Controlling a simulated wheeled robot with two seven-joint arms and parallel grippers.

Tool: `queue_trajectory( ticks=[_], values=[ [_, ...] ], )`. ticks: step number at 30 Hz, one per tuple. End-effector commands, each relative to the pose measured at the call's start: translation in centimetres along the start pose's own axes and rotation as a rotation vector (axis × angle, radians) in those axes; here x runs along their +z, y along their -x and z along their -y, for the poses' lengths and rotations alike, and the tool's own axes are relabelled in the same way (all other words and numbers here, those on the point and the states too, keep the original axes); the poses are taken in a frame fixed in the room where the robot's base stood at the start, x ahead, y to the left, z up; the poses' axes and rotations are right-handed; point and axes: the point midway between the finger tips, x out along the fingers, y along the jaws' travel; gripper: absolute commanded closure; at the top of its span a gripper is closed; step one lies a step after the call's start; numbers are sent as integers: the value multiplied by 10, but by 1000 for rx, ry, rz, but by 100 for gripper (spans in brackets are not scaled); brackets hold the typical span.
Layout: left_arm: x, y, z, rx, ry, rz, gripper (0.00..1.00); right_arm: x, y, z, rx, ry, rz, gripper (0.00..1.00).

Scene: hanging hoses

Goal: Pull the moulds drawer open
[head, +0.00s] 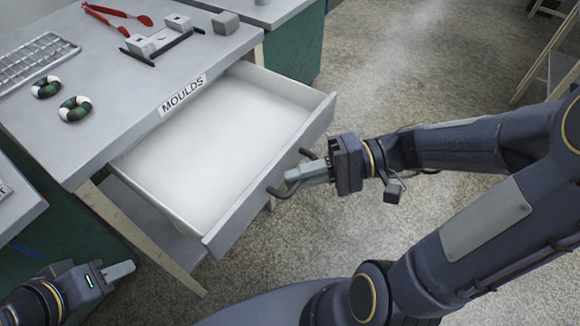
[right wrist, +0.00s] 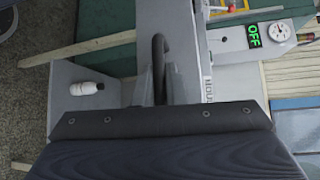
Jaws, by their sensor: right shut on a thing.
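The moulds drawer (head: 225,140) stands pulled well out from under the grey table, below a "MOULDS" label (head: 183,95). Its pale inside looks empty. A dark bar handle (head: 281,191) is on its front panel. My right gripper (head: 296,177) is shut on the handle, covering its middle. The handle (right wrist: 158,65) also shows in the right wrist view, running up from behind the gripper's dark body. My left gripper (head: 122,271) is at the lower left, away from the drawer. Its fingers show edge-on, so I cannot tell whether they are apart.
Open floor (head: 410,75) lies to the drawer's right. A wooden frame (head: 545,75) stands at the far right.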

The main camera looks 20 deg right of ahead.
Motion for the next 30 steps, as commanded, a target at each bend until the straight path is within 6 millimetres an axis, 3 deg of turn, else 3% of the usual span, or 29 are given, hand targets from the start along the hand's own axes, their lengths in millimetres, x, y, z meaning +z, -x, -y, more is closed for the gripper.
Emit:
queue_trajectory(
  ticks=[8,9,11,20,30],
  values=[
    [0,0,0,0,0,0,64,0,0,0,1,0,1,100],
    [0,0,0,0,0,0,64,0,0,0,1,0,1,87],
    [0,0,0,0,0,0,64,0,0,0,1,0,1,80],
    [0,0,0,0,0,0,64,0,2,0,1,0,-1,80],
    [-3,6,-3,0,0,0,64,-1,54,1,2,-1,-4,80]
  ],
)
